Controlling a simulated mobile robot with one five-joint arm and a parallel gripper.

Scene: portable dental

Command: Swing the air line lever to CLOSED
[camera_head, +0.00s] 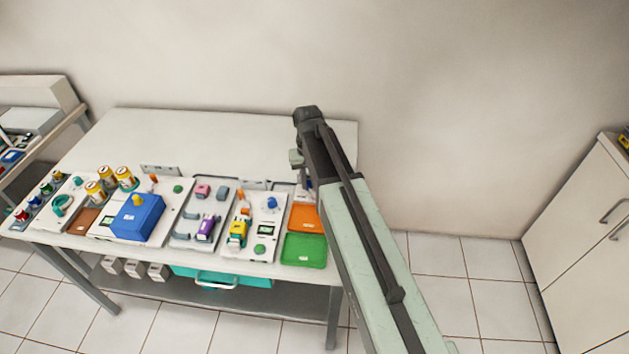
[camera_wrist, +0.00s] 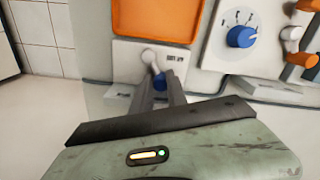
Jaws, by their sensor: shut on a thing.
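The air line lever is on a small pale plate (camera_wrist: 126,63) with a dark label that I cannot read. Its round white pivot (camera_wrist: 148,57) sits at the upper end and its blue handle (camera_wrist: 160,81) points down and slightly right in the wrist view. My gripper (camera_wrist: 161,88) is shut on the blue handle, with a dark finger on each side. In the head view my arm hides most of the gripper and the lever plate; only a small blue bit shows beside the arm.
An orange tray (camera_wrist: 155,20) lies just beyond the plate. A panel with a blue rotary knob (camera_wrist: 241,37) stands to the right. In the head view a green tray (camera_head: 303,251) lies near the table's front edge. The back of the table (camera_head: 220,140) is clear.

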